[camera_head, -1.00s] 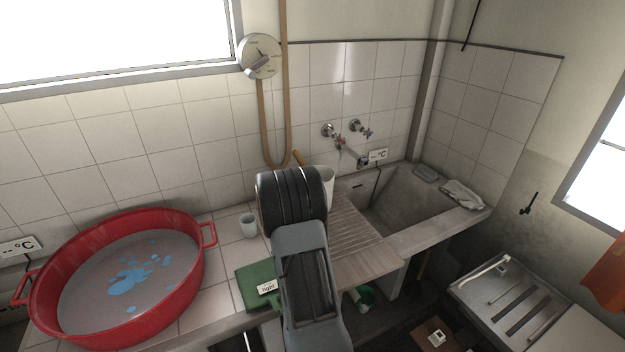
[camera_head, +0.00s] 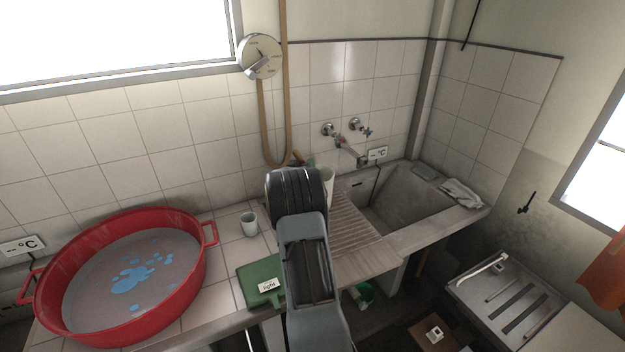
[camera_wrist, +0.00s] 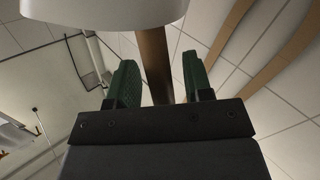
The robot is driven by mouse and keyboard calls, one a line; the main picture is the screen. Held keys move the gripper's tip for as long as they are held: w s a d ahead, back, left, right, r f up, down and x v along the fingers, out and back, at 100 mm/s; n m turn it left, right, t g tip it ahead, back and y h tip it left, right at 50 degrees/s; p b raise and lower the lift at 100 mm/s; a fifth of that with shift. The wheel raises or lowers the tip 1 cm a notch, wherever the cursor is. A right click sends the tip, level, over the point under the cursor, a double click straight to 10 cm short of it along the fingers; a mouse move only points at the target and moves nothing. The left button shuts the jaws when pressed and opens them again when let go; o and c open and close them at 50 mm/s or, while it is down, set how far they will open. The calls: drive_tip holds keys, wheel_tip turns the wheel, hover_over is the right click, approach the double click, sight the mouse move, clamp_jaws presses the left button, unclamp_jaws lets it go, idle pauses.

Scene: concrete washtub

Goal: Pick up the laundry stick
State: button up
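The laundry stick is a brown wooden rod; its tip (camera_head: 297,156) shows above my arm in the head view, close to the wall. In the wrist view the stick (camera_wrist: 153,55) runs down between my two green fingers, from a white container (camera_wrist: 105,10) at the top. The container (camera_head: 329,184) also shows in the head view, beside my arm. My gripper (camera_wrist: 159,75) is open around the stick, with a gap on the right finger's side. My arm hides most of the stick and gripper in the head view.
A red tub (camera_head: 190,285) of water stands at the left. A small white cup (camera_head: 249,224) and a green board (camera_head: 258,283) are left of my arm. The tiled wall (camera_head: 200,140) is close behind.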

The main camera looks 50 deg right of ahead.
clamp_jaws()
